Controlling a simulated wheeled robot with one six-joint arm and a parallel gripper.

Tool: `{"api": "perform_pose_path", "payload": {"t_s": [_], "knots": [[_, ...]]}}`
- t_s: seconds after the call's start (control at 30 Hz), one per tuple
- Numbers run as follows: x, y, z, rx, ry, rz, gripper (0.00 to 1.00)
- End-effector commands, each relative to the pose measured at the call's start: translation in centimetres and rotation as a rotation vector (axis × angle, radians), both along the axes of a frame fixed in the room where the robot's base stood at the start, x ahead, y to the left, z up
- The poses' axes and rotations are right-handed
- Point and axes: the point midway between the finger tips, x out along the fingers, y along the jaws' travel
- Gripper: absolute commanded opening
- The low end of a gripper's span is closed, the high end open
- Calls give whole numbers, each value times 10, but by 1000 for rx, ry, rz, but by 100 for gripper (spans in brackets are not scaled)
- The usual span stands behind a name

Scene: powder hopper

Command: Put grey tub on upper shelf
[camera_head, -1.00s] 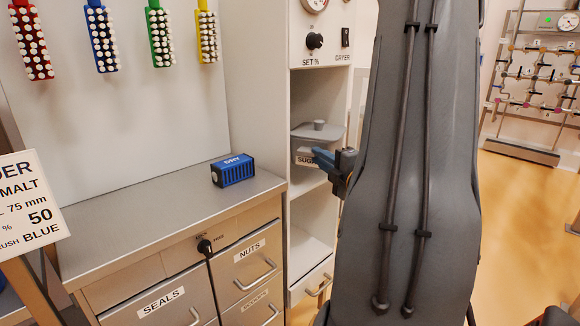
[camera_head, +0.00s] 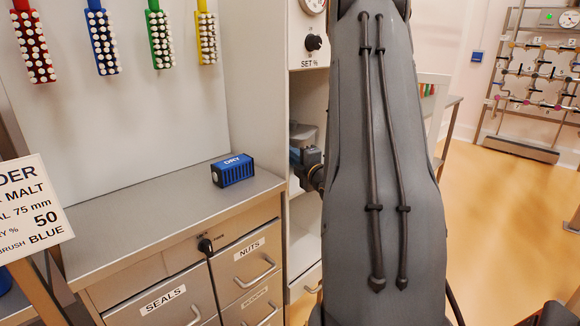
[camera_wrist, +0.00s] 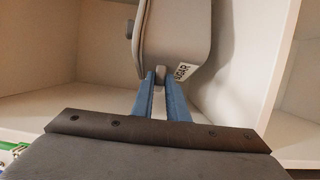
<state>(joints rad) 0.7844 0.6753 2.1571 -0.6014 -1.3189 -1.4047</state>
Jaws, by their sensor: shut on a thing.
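The grey tub (camera_wrist: 178,35) has a lid and a white label that reads as SUGAR. In the wrist view it fills the top middle, inside the pale shelf unit, and looks turned over on its side in that picture. My gripper (camera_wrist: 160,80) has its two blue fingers shut on a small grey grip at the tub's near side. In the head view only a bit of the tub (camera_head: 302,133) shows, in the upper compartment below the dial panel. My arm hides the rest. I cannot tell if the tub touches the shelf board.
The shelf unit's right side wall (camera_wrist: 252,65) stands close to the tub. Several coloured brushes hang above. A sign (camera_head: 30,210) stands at far left.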

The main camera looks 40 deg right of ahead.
Motion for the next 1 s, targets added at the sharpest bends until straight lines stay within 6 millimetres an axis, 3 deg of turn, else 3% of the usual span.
{"api": "perform_pose_path", "payload": {"t_s": [0.17, 0.4, 0.93, 0.97, 1.0], "knots": [[0, 0, -9, -1, -2, 0, 0], [0, 0, -37, 1, 0, 0, 0], [4, 0, -46, -3, -3, 0, 0], [4, 0, -47, -1, -1, 0, 17], [4, 0, -46, -1, -1, 0, 24]]}}
